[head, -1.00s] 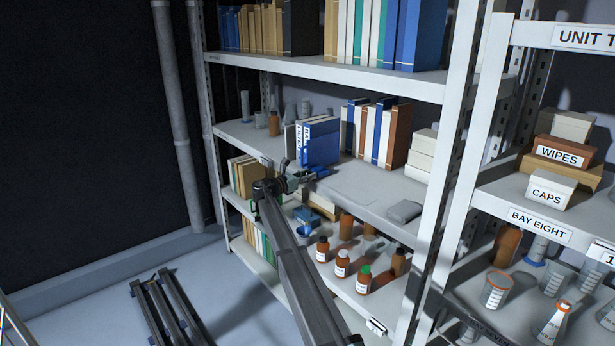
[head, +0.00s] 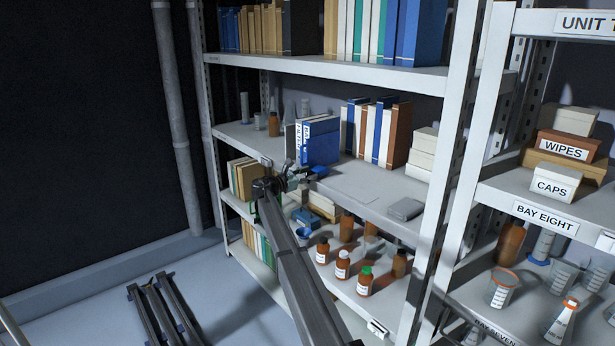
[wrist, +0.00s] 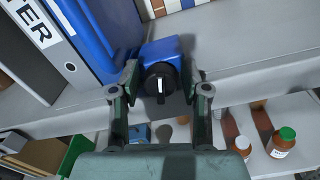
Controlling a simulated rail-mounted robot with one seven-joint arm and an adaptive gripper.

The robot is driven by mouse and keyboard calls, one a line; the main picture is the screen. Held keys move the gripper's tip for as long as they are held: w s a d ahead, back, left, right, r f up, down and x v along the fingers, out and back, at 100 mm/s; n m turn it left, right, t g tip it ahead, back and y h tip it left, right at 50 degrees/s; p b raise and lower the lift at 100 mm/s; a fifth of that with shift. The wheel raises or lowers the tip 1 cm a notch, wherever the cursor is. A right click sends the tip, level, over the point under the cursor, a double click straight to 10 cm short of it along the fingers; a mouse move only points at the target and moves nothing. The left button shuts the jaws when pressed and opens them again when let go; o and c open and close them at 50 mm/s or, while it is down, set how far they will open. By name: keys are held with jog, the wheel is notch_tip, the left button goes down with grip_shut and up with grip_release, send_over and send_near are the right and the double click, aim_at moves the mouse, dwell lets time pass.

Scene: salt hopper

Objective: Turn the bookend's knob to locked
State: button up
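The blue bookend (wrist: 165,50) stands on the grey shelf beside the blue binders. Its round black knob (wrist: 157,85) faces my wrist camera, with a pale pointer line running roughly up and down in the picture. My gripper (wrist: 160,72) is open, with one finger on each side of the knob and a visible gap at each side. In the head view my gripper (head: 292,176) is at the shelf's front edge, just in front of the bookend (head: 319,171), and hides the knob there. No locked marking is readable.
Blue binders (head: 318,142) stand close to the left of the bookend, books (head: 377,132) behind it to the right. A grey box (head: 404,209) lies farther right; the shelf between is mostly clear. Brown bottles (head: 342,265) stand on the shelf below.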

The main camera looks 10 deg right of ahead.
jog(key=shift+r+p, duration=0.15)
jog(key=shift+p, duration=0.25)
jog(key=n+p, duration=0.2)
jog(key=p, duration=0.1)
jog(key=shift+r, duration=0.2)
jog(key=shift+a+f+n, duration=0.2)
jog(key=shift+n, duration=0.4)
jog(key=b+v, duration=0.5)
jog(key=v, duration=1.2)
jog(key=s+d+f+m+g+y, duration=0.1)
jog(key=s+f+m, duration=0.4)
jog(key=f, duration=0.9)
jog(key=s+d+f+m+g+y, duration=0.2)
jog(key=s+f+m+y, duration=0.3)
jog(key=f, duration=0.9)
jog(key=s+m+g, duration=0.1)
jog(key=s, duration=0.2)
jog(key=shift+s+f+y, duration=0.3)
jog(key=shift+s, duration=0.05)
